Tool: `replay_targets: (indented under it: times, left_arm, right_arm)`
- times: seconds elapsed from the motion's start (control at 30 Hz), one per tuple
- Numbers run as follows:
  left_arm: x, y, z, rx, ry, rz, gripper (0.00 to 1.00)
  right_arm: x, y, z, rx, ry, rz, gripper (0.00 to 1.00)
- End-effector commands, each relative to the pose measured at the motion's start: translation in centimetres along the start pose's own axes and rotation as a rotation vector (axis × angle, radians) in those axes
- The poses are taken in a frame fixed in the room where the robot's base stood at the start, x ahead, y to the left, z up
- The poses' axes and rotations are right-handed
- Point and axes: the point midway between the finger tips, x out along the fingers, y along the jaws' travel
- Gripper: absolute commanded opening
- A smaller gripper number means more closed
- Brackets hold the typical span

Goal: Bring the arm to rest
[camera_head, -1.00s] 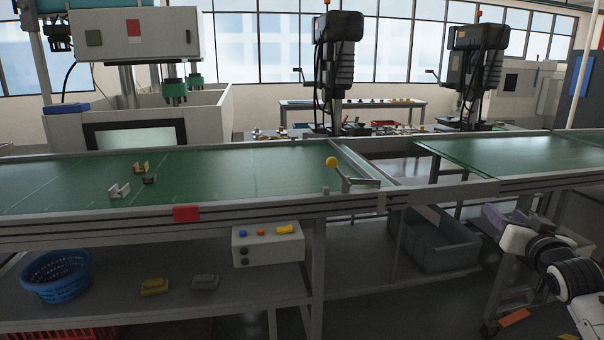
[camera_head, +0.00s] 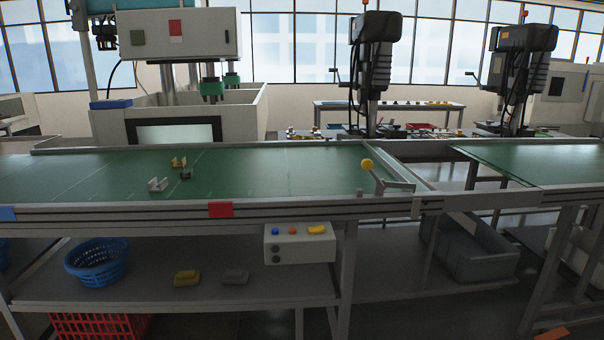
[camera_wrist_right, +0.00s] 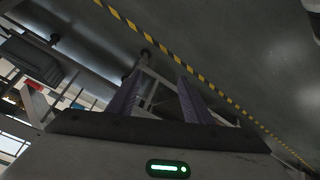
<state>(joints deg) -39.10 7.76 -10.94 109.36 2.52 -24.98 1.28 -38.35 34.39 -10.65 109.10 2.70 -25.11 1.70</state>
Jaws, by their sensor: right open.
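My right gripper (camera_wrist_right: 158,100) shows only in the right wrist view. Its two purple-grey fingers stand well apart, and nothing is between them. Behind the fingers are the grey floor and parts of a metal frame, so the gripper is clear of any object. Neither of my arms shows in the head view now, and my left gripper is not in view.
A control box (camera_head: 299,244) hangs below, above a shelf with a blue basket (camera_head: 97,264). Striped floor tape (camera_wrist_right: 190,66) crosses the wrist view.

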Motion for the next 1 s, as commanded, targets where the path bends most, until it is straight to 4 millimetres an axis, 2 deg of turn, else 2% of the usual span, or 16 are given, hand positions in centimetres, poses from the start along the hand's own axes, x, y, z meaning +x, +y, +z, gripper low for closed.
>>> replay_targets:
  times: [0.03,0.1,0.3,0.5,0.63,1.0]
  left_arm:
    - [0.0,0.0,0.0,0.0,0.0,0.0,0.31]
    - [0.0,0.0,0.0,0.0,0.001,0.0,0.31]
    - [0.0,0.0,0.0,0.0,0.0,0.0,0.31]
    - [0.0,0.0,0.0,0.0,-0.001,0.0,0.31]
    - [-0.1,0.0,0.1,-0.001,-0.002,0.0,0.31]
    - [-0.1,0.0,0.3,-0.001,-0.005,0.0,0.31]
  right_arm:
    - [-0.7,-1.7,1.1,-0.011,-0.015,-0.027,0.46]
    - [-0.1,-3.1,-0.4,0.073,0.01,-0.024,0.46]
    - [0.6,-7.5,-3.0,0.261,0.047,-0.043,0.46]
    - [0.9,-10.6,-5.7,0.411,0.077,-0.058,0.46]
    - [1.0,-11.3,-6.4,0.445,0.083,-0.061,0.46]
    - [1.0,-11.3,-6.4,0.445,0.083,-0.062,0.46]
